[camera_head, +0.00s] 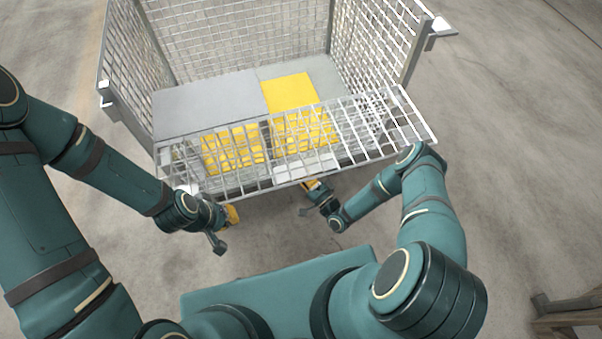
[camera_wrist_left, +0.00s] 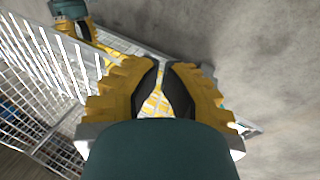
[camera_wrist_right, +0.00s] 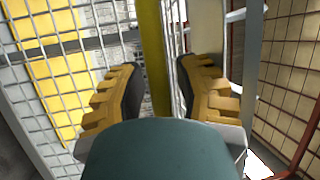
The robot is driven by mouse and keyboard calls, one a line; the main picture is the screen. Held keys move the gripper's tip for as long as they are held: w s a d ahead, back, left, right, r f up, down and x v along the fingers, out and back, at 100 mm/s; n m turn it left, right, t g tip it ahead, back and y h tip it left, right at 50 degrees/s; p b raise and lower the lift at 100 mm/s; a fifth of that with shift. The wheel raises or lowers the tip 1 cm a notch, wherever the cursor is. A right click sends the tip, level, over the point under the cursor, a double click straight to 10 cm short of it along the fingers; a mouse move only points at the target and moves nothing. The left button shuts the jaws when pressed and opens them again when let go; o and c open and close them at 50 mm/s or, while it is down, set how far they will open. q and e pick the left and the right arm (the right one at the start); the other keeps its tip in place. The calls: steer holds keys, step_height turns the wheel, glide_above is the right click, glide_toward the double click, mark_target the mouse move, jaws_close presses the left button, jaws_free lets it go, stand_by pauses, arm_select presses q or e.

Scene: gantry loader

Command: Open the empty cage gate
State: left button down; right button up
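The grey wire-mesh cage (camera_head: 235,35) stands in front of me in the head view. Its front mesh gate (camera_head: 372,125) slants towards me, its near rail above my grippers. My left gripper (camera_head: 232,213) is just below that rail at the left. In the left wrist view, its fingertips (camera_wrist_left: 162,64) are close together with a narrow gap; whether they grip anything is unclear. My right gripper (camera_head: 309,185) is under the rail near its middle. In the right wrist view, its fingers (camera_wrist_right: 160,78) are spread, with a yellow upright bar (camera_wrist_right: 153,50) between them; contact is unclear.
Bare concrete floor (camera_head: 510,150) lies to the right. A wooden piece (camera_head: 565,310) stands at the lower right.

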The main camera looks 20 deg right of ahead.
mark_target(302, 167)
jaws_close()
step_height(302, 167, up, 7)
steer(key=m+g+h+p, duration=0.1)
steer(key=g+p, duration=0.1)
steer(key=p, duration=0.3)
steer(key=shift+s, duration=0.15)
steer(key=shift+r+m+g+p, duration=0.3)
steer(key=shift+r+g+p, duration=0.2)
steer(key=shift+p, duration=0.1)
steer(key=shift+f, duration=0.1)
jaws_free()
steer(key=v, duration=1.2)
